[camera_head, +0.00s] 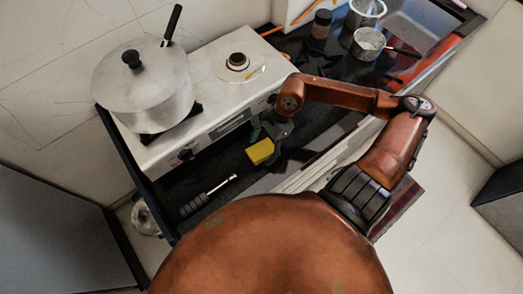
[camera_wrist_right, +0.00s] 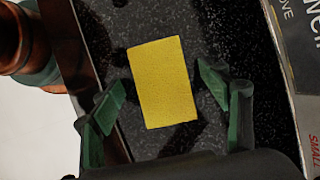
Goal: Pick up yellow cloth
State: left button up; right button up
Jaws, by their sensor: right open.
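The yellow cloth (camera_head: 260,151) is a small flat rectangle on the dark speckled counter in front of the stove. In the right wrist view the cloth (camera_wrist_right: 162,82) lies ahead of the fingers, tilted slightly. In the right wrist view the right gripper's green-padded fingers (camera_wrist_right: 168,105) are spread apart, one on each side of the cloth's near part, with nothing between the pads visibly held. My left gripper is not in view.
A white stove (camera_head: 205,85) with a large lidded pot (camera_head: 150,85) stands behind the cloth. A grey-handled tool (camera_head: 207,194) lies on the counter to the left. A jar (camera_head: 321,24) and metal pans (camera_head: 368,42) stand at the back right.

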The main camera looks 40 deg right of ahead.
jog(key=shift+f, duration=0.2)
jog(key=shift+c, duration=0.3)
jog(key=c, duration=1.1)
